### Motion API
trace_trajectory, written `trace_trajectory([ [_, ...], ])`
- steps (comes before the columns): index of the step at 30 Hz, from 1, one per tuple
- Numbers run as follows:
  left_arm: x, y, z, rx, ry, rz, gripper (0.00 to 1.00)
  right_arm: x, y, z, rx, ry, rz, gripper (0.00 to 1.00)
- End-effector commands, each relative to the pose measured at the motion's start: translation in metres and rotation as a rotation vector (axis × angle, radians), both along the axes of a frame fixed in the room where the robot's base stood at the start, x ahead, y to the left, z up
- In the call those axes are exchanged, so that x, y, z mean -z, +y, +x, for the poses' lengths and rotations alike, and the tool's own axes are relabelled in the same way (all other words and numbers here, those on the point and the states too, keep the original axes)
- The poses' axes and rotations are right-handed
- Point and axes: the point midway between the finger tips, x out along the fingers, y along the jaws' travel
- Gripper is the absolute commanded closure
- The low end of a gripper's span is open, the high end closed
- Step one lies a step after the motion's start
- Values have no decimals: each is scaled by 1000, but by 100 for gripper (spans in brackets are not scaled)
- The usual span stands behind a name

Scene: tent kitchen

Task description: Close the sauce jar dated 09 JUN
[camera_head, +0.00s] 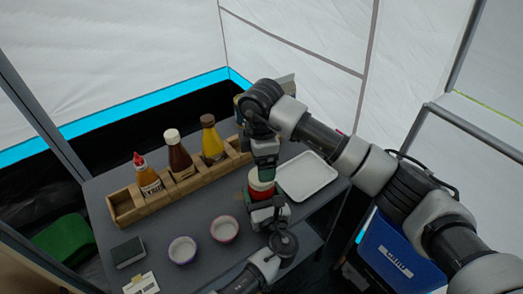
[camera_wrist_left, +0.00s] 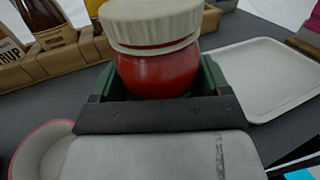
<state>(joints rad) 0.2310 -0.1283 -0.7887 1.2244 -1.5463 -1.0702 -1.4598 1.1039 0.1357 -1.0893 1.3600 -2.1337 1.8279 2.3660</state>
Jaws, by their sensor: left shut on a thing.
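A red sauce jar (camera_head: 257,191) with a cream ribbed lid (camera_head: 262,180) is upright over the dark table, left of the white tray. In the left wrist view the jar (camera_wrist_left: 158,75) sits between the green fingers of my left gripper (camera_wrist_left: 155,88), with the lid (camera_wrist_left: 152,22) on its mouth; a thin yellowish band shows under the lid. My left gripper (camera_head: 264,210) is shut on the jar body. My right gripper (camera_head: 264,164) points down directly above the lid; its fingertips are too small to tell open from shut. No date is readable on the jar.
Two bowls (camera_head: 182,250) (camera_head: 224,229), a dark box (camera_head: 128,252) and a card (camera_head: 142,284) lie in front. The white tray (camera_head: 307,176) is empty.

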Motion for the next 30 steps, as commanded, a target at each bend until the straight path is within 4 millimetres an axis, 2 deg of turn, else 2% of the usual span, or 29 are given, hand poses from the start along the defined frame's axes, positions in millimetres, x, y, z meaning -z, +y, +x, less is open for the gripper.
trace_trajectory([
  [3, 0, 1, 0, -2, 0, 1, 90, -3, 1, 0, -283, -3, -1, 10],
  [30, 0, 1, 0, -2, 0, 0, 90, -18, 3, 1, -2438, -6, -20, 10],
])
